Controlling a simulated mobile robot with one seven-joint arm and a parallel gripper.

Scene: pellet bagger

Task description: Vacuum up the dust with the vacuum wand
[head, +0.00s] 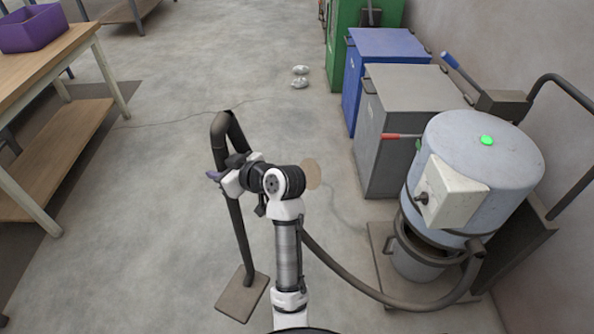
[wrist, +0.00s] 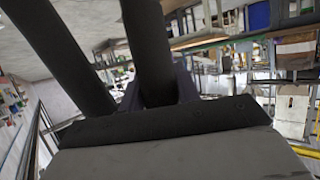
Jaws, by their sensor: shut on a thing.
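My gripper (head: 222,178) is shut on the black vacuum wand (head: 240,235), around its upper part below the bent top. The wand stands nearly upright, with its flat brown-grey floor head (head: 243,293) low at the floor. In the wrist view, two dark tubes of the wand (wrist: 150,50) rise in front of the jaws. A dark hose (head: 370,290) curves over the floor to the pale blue vacuum drum (head: 480,165) at right, which has a lit green button (head: 487,140). A round tan patch (head: 311,173), possibly dust, lies on the floor just right of my wrist, partly hidden by my arm.
Grey (head: 400,125) and blue (head: 385,70) bins and a green cabinet (head: 343,40) line the right wall. Two small pale objects (head: 300,77) lie on the floor ahead. A wooden bench (head: 50,70) with a purple bin (head: 38,28) stands at left.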

